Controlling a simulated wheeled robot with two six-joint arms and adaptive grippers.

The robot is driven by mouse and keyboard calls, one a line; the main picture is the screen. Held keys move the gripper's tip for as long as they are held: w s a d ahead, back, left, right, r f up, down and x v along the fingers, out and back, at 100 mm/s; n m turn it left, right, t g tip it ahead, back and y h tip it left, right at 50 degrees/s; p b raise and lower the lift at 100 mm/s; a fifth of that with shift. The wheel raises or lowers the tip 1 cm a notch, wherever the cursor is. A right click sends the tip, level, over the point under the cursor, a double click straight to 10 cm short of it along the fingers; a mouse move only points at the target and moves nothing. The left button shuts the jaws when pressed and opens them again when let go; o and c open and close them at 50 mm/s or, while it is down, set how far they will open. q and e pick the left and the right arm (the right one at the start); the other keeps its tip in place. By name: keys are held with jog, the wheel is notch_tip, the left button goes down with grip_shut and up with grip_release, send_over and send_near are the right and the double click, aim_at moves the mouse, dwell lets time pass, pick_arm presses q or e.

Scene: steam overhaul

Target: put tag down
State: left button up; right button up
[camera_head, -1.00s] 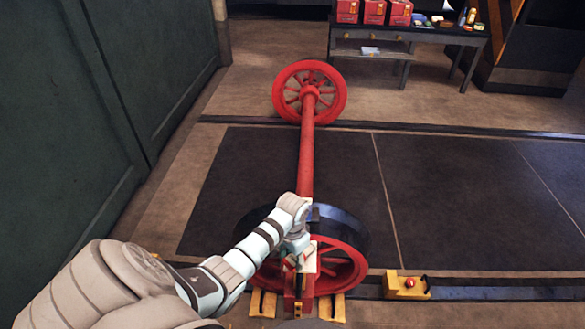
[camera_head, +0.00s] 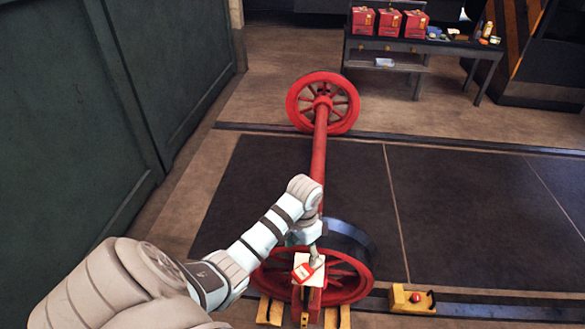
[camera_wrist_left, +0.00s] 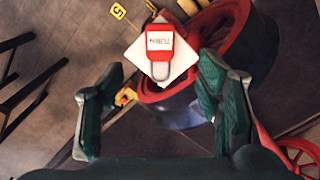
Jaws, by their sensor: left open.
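The tag (camera_head: 303,271) is a red, padlock-shaped piece with a white label and a grey loop. It lies on a small white square plate (camera_head: 318,272) above the near wheel. In the left wrist view the tag (camera_wrist_left: 159,46) lies on the white plate (camera_wrist_left: 182,66), label facing the camera. My left gripper (camera_head: 315,256) is just beyond the tag, close above the plate. In the left wrist view its two dark fingers (camera_wrist_left: 163,88) are wide apart, with nothing between them and the tag ahead of them. My right gripper is not in view.
The red wheelset (camera_head: 318,160) stands across dark floor panels on rails. A yellow block (camera_head: 412,299) with a red knob sits right of the near wheel (camera_head: 348,284). A table (camera_head: 420,50) with red boxes stands at the back. A green wall (camera_head: 70,130) closes the left.

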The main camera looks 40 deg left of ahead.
pick_arm(q)
jog(key=s+f+n, duration=0.1)
jog(key=s+f, duration=0.2)
jog(key=f, duration=0.5)
jog(key=s+f, duration=0.4)
jog(key=f, duration=0.3)
jog(key=s+d+f, duration=0.2)
jog(key=s+f, duration=0.3)
jog(key=s, duration=0.4)
jog(key=s+d+f, duration=0.1)
jog(key=s+f, duration=0.4)
jog(key=s, duration=0.4)
jog(key=s+d+f+t, duration=0.1)
jog(key=s+d+f, duration=0.1)
jog(key=s+f, duration=0.3)
jog(key=s, duration=0.4)
jog(key=shift+d+f+y, duration=0.35)
jog(key=shift+f+y, duration=0.05)
